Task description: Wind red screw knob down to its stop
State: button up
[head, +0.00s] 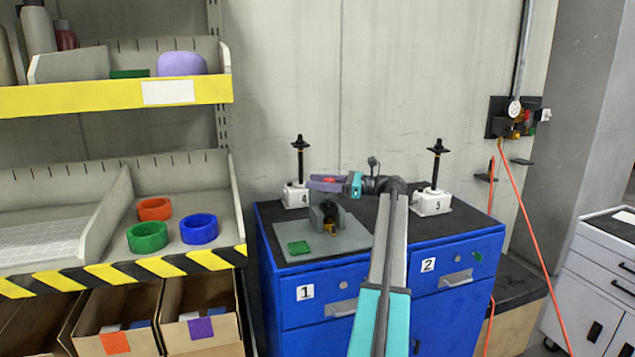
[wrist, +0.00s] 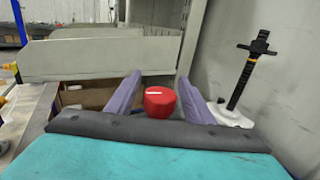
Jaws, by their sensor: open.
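The red screw knob (wrist: 159,102) is a short red cylinder with a white mark on its face. In the wrist view it sits between the two purple fingers of my gripper (wrist: 156,92), with a gap on each side. In the head view only a sliver of the red knob (head: 329,180) shows between the fingers of my gripper (head: 325,184). My gripper is open. Below it, a dark fixture (head: 318,216) stands on a grey plate (head: 345,240) on the cabinet top. The knob's screw is hidden.
White jack 4 (head: 296,195) stands behind left and white jack 5 (head: 432,203) to the right, both with tall black screws. A green square (head: 299,247) lies on the plate. A shelf (head: 120,260) with colored rings stands left.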

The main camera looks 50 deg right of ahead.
jog(key=c, duration=1.1)
jog(key=shift+o, duration=0.2)
jog(key=shift+r+m+t+h+p, duration=0.1)
jog(key=shift+m+t+h+p, duration=0.2)
jog(key=shift+m+h+p, duration=0.35)
